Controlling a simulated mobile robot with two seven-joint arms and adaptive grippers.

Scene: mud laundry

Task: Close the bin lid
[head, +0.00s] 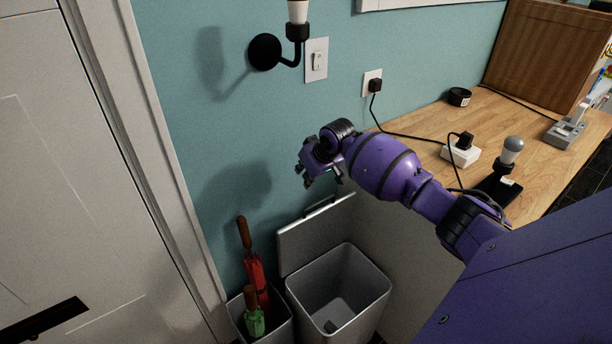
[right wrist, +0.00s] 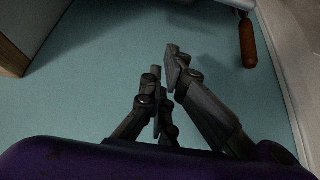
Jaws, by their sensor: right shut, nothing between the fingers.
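The grey bin (head: 337,292) stands open on the floor against the blue wall, with something small and dark at its bottom. Its lid (head: 312,232) is raised upright at the back of the bin, close to the wall. My right gripper (head: 316,180) is in the air above the lid's top edge, apart from it, near the wall. In the right wrist view the fingers of this gripper (right wrist: 167,62) are close together with nothing held, and blue wall fills the background. My left gripper is not in view.
Left of the bin, a grey holder (head: 278,322) contains a red umbrella (head: 255,275) and a green one (head: 253,318). A wooden counter (head: 420,120) with cables, a power strip (head: 460,154) and a lamp (head: 511,152) is at right. A white door (head: 70,150) is at left.

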